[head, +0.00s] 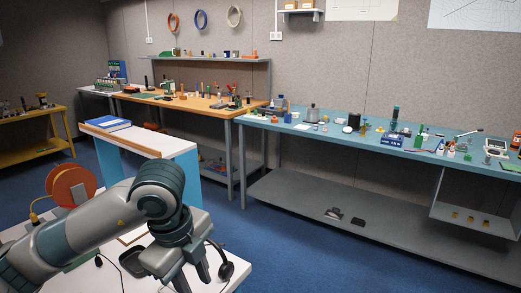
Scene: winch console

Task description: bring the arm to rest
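My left arm comes in from the left, bent at the elbow and reaching over a white table (100,278) at the bottom. My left gripper (192,277) points down over the table's right part, with a gap between its two dark fingers, and I see nothing held in it. Part of the lower fingertips runs close to the picture's bottom edge. My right gripper is not in view.
A black headset (226,268) lies just right of my gripper. Behind are a white-and-blue stand (178,153) with a blue book (107,124) and cluttered workbenches. Blue floor (285,240) lies open to the right.

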